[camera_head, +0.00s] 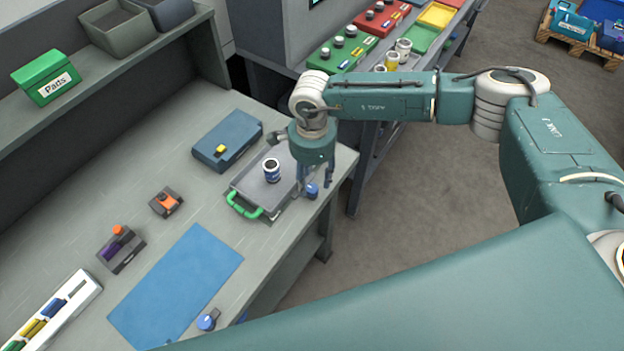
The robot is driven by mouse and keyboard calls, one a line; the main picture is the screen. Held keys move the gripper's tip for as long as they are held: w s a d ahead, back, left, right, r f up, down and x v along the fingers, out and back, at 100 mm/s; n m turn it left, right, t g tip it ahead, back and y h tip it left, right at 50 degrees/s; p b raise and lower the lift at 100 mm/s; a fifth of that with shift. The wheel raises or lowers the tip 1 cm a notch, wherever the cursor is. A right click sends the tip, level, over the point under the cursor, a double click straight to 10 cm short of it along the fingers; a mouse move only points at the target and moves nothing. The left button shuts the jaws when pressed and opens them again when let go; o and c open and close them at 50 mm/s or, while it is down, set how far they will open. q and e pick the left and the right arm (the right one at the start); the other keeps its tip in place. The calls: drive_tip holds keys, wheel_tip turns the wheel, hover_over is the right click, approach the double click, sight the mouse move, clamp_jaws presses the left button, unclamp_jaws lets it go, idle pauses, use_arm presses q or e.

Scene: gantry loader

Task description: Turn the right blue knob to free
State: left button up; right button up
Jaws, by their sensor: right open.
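The right blue knob (312,191) sits at the bench's right front edge, beside the grey tray. My right gripper (314,180) points down just above and around the knob, with its fingers spread. The fingers partly hide the knob, and I cannot tell whether they touch it. Its marking is too small to read. Another blue knob (207,322) sits on a small grey base at the bench's front edge, lower in the picture. My left gripper is not in view.
A blue mat (190,280) lies left of the tray. Open floor lies right of the bench.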

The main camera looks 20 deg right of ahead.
sight(312, 187)
drive_tip(key=shift+a+f+p, duration=0.1)
drive_tip(key=shift+f+p, duration=0.2)
drive_tip(key=shift+f, duration=1.15)
clamp_jaws()
drive_tip(key=m+b, duration=0.4)
drive_tip(key=shift+f, duration=0.2)
drive_tip(key=m+b, duration=0.4)
drive_tip(key=m, duration=0.1)
drive_tip(key=shift+w+m+b, duration=0.1)
drive_tip(key=shift+m+b, duration=0.2)
drive_tip(key=m+b, duration=0.3)
drive_tip(key=m, duration=0.1)
drive_tip(key=shift+r+m, duration=0.15)
drive_tip(key=shift+m, duration=0.15)
drive_tip(key=shift+r+m+b, duration=0.2)
drive_tip(key=shift+m+b, duration=1.1)
drive_tip(key=shift+m, duration=0.5)
drive_tip(key=shift+w, duration=0.1)
